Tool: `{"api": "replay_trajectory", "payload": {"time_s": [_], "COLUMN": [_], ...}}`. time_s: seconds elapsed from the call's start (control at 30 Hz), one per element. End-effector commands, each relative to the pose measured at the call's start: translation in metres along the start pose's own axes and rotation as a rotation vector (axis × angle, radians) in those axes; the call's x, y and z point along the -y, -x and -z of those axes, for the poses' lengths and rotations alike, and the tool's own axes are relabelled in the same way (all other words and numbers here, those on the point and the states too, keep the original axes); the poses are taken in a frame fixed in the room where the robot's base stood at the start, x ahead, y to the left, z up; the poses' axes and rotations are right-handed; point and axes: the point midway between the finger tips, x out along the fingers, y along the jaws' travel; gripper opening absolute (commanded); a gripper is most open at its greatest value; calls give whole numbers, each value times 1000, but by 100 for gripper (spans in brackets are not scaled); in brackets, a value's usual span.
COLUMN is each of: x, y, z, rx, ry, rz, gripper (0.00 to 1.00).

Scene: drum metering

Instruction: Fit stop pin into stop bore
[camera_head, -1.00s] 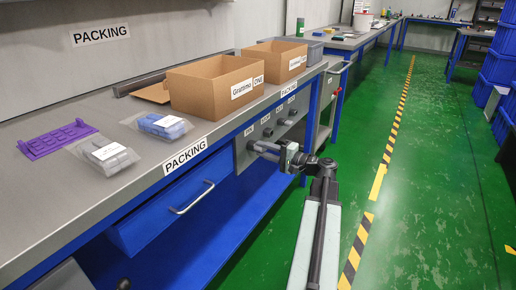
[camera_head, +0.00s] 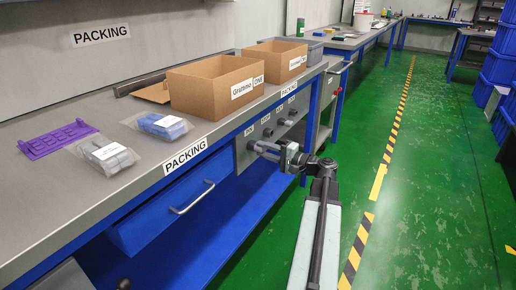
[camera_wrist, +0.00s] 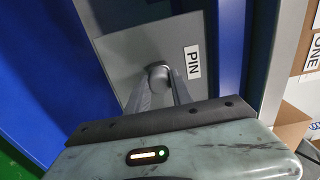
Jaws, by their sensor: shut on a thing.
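My gripper (camera_head: 258,147) reaches to the grey panel (camera_head: 245,157) on the front of the packing bench. In the wrist view its two fingers (camera_wrist: 160,84) are closed on the sides of a grey round-ended part, which I take for the stop pin (camera_wrist: 158,69). It is at the panel beside a white label reading PIN (camera_wrist: 193,62). The fingers hide most of it, and I cannot tell how deep it sits in the panel. I cannot make out the stop bore; small labels and dark fittings (camera_head: 285,122) show further along the panel.
On the bench are a purple tray (camera_head: 57,138), two bagged items (camera_head: 107,155) (camera_head: 162,125) and two open cardboard boxes (camera_head: 213,88) (camera_head: 283,60). A blue drawer (camera_head: 170,203) is below the bench top. The green floor (camera_head: 440,190) to the right is clear.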

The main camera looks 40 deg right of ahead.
Motion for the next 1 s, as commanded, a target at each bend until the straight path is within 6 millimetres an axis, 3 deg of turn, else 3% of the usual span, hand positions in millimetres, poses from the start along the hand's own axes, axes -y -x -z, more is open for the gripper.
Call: {"api": "replay_trajectory", "payload": {"time_s": [0.27,1.0], "x": [0,0], "y": [0,30], "z": [-1,0], "rx": [4,0], "ry": [0,0], "rz": [0,0], "gripper": [0,0]}}
